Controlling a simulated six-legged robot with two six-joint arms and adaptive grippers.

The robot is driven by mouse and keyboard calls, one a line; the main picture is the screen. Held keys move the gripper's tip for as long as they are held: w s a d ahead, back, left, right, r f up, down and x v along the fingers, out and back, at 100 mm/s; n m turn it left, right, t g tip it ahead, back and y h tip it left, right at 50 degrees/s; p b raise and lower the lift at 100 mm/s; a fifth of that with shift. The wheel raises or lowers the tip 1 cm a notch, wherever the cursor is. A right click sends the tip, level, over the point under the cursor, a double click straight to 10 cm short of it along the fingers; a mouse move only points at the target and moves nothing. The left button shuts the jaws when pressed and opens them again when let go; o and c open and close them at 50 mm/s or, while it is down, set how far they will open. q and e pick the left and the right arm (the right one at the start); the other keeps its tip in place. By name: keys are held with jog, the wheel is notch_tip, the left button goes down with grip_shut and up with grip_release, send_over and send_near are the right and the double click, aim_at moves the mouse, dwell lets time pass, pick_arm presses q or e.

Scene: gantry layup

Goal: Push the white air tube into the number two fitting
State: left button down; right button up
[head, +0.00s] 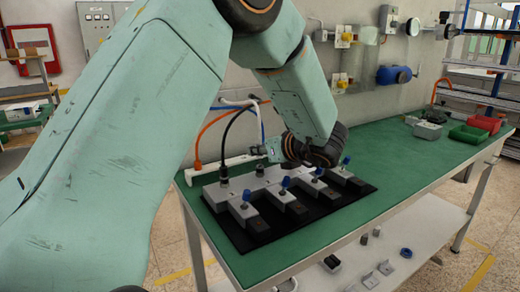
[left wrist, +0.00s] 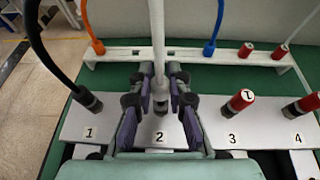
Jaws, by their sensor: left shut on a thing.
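The white air tube (left wrist: 157,45) comes down from the top of the left wrist view, and its lower end is between my left gripper's fingers (left wrist: 160,100). The gripper is shut on it, right over the position labelled 2 on the pale manifold block (left wrist: 205,130). A grey collar shows at the tube's end, at the number two fitting (left wrist: 161,107). I cannot tell whether the tube is seated in it or just above it. In the head view my left gripper (head: 273,150) is over the back of the manifold (head: 262,182), and the tube (head: 258,112) arches behind it. My right gripper is out of view.
A black tube (left wrist: 48,60) stands in fitting 1. Red plugs cap fittings 3 (left wrist: 240,100) and 4 (left wrist: 305,103). Behind, a white rack (left wrist: 125,54) holds an orange tube (left wrist: 90,25), a blue tube (left wrist: 215,25) and red plugs. Blue-knobbed valves (head: 285,183) line the front.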

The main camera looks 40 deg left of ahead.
pick_arm(q)
jog(key=shift+f+b, duration=0.85)
jog(key=shift+f, duration=0.15)
jog(key=shift+r, duration=0.2)
jog(key=shift+r+p, duration=0.4)
jog(key=shift+r, duration=0.35)
jog(key=shift+b, duration=0.9)
dwell(1.3)
jog(key=shift+f+b, duration=0.95)
jog(key=shift+f, duration=0.05)
jog(key=c, duration=1.2)
grip_release()
jog(key=shift+d, duration=0.15)
jog(key=v, duration=1.1)
jog(key=shift+s+d+r, duration=0.1)
jog(key=shift+d+r, duration=0.2)
jog(key=shift+r, duration=0.05)
